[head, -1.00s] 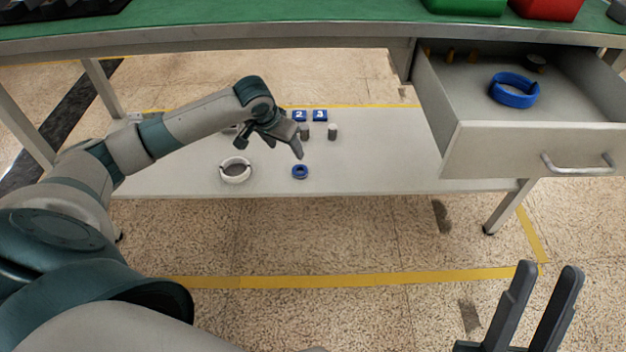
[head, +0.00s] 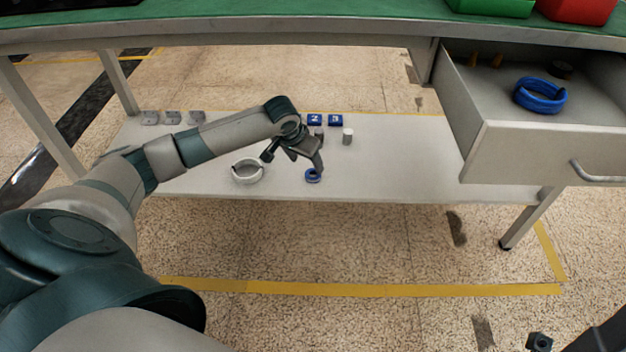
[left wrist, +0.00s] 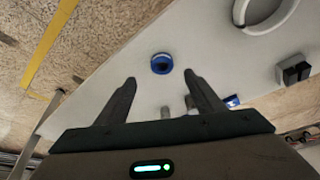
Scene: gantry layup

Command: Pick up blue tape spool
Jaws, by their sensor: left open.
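A small blue tape spool (head: 313,177) lies flat on the grey lower shelf (head: 400,165), near its front edge. In the left wrist view the spool (left wrist: 161,63) sits just beyond the gap between the fingertips, with its dark centre showing. My left gripper (head: 294,164) is open and empty, close above the spool. In the head view one fingertip overlaps the spool's upper edge; I cannot tell whether they touch. My left gripper's spread fingers also show in the left wrist view (left wrist: 160,77). My right gripper is only partly visible at the bottom right corner.
A white ring (head: 247,171) lies left of the spool. An open drawer (head: 520,150) holds a larger blue ring (head: 540,95). The green-topped bench (head: 250,30) overhangs the shelf.

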